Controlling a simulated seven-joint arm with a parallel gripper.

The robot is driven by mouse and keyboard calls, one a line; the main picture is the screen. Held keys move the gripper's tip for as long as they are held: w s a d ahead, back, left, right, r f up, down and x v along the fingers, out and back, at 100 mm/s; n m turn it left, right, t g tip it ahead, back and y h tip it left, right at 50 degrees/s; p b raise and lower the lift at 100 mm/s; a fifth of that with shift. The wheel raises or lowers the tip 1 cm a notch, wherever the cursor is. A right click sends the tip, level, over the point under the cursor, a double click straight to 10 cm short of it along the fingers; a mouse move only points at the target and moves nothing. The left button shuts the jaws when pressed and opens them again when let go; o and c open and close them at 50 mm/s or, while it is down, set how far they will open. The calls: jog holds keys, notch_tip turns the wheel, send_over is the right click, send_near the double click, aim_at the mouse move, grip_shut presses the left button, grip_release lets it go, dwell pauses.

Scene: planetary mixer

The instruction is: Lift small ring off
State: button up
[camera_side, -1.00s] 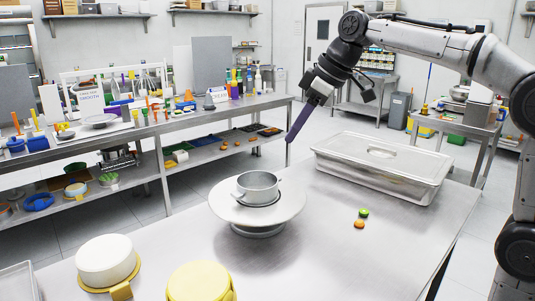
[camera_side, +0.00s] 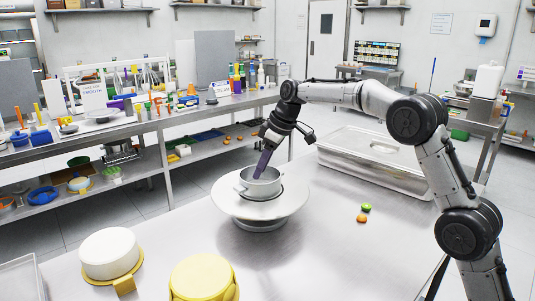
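The small ring (camera_side: 262,187) is a grey metal ring with small side tabs. It sits upright on a white round turntable (camera_side: 235,206) on the steel table. My gripper (camera_side: 259,175) points down at the ring, with its dark purple fingers at or just inside the ring's upper rim. Whether the fingers touch the ring's wall cannot be told. From this side the fingers overlap each other, so the gap between them is hidden.
A lidded steel pan (camera_side: 375,160) stands behind and to the right. A white cake (camera_side: 110,252) and a yellow round item (camera_side: 203,278) are at the front left. A green and an orange macaron (camera_side: 362,218) lie right of the turntable. The table's front middle is clear.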

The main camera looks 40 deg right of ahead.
aim_at(253, 199)
jog(key=x, duration=0.7)
jog(key=shift+w+a+f, duration=0.1)
jog(key=shift+f, duration=0.15)
grip_shut()
jog(key=shift+w+r, duration=0.1)
jog(key=shift+r, duration=0.05)
dwell(0.6)
dwell(2.0)
